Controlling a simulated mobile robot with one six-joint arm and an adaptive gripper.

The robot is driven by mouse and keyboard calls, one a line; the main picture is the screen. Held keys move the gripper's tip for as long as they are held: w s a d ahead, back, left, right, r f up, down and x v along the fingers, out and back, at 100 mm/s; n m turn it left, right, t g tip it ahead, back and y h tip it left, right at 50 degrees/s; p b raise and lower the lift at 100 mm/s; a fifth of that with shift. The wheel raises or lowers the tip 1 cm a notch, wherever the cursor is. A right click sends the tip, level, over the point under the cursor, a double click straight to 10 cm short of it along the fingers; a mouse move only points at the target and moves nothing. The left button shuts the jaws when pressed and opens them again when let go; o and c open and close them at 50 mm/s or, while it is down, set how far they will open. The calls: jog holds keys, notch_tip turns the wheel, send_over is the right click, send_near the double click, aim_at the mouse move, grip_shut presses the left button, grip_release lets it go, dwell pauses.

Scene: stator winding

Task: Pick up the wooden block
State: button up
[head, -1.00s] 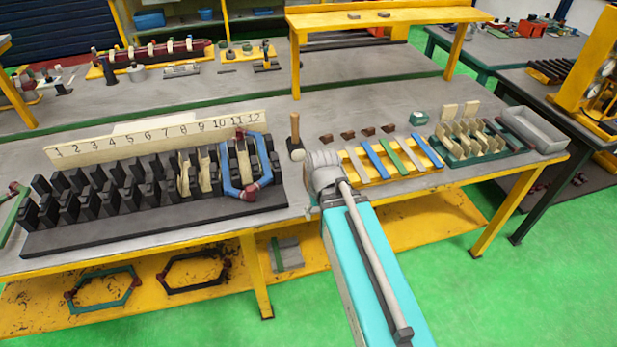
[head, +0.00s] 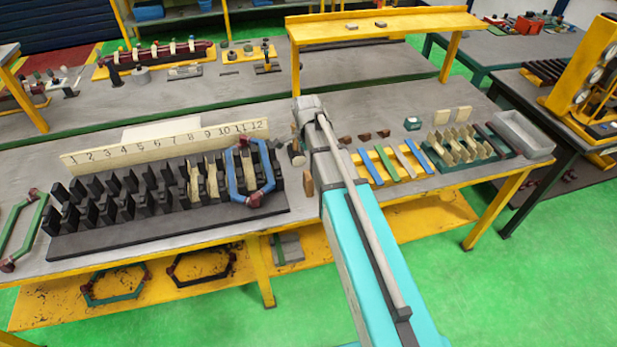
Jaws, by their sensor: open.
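A brown wooden block (head: 309,184) stands on the grey workbench in the head view, just left of my arm and right of the black slotted stator fixture. My arm crosses in front of the bench close beside it and hides the area to its right. The end of my arm with the gripper is hidden behind my own arm links, so its fingers do not show. I cannot tell how far the gripper is from the block.
A mallet (head: 298,157) stands just behind the block. The fixture (head: 150,225) carries a blue hexagonal coil (head: 233,178) at its right end. Right of my arm are a yellow strip rack (head: 428,170), small brown pieces (head: 383,133), a green rack (head: 475,163) and a grey tray (head: 530,142).

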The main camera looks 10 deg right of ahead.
aim_at(308, 175)
jog(key=shift+w+r+m+p, duration=0.5)
jog(key=shift+w+r+m, duration=0.35)
jog(key=shift+w+m, duration=0.3)
jog(key=shift+f, duration=0.15)
notch_tip(308, 175, down, 8)
jog(key=b, duration=0.8)
jog(key=shift+f+b, duration=0.2)
jog(key=shift+b, duration=0.15)
jog(key=f+b, duration=0.3)
jog(key=shift+s+d+f, duration=0.2)
jog(key=shift+s+d, duration=0.05)
jog(key=shift+d, duration=0.1)
jog(key=shift+f+b, duration=0.9)
jog(key=shift+b, duration=0.2)
jog(key=c, duration=1.3)
